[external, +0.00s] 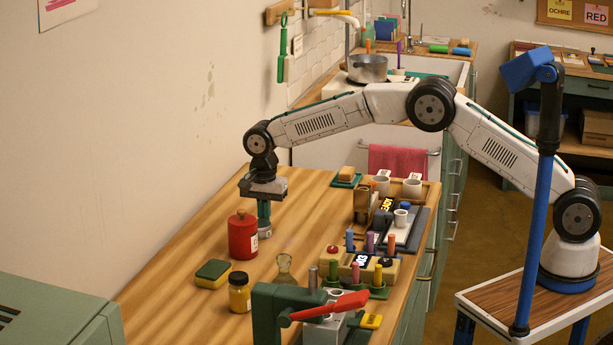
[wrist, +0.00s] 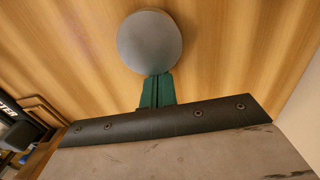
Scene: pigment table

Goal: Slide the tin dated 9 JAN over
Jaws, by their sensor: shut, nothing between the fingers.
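A small grey tin (external: 265,231) stands on the wooden table just right of a red canister. In the wrist view its round grey lid (wrist: 150,40) is at the top centre. A pale label shows on its side, but I cannot read a date on it. My gripper (external: 264,215) points down at the tin, its green fingers closed together and empty. In the wrist view the gripper's fingertips (wrist: 158,76) meet the lid's near edge in the picture; I cannot tell whether they touch it.
The red canister (external: 242,238) stands close on the left. A sponge (external: 212,274), a yellow jar (external: 239,293) and a glass bottle (external: 284,270) stand nearer the front. Racks and a tray with cups (external: 412,187) line the right edge. The table's far left part is clear.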

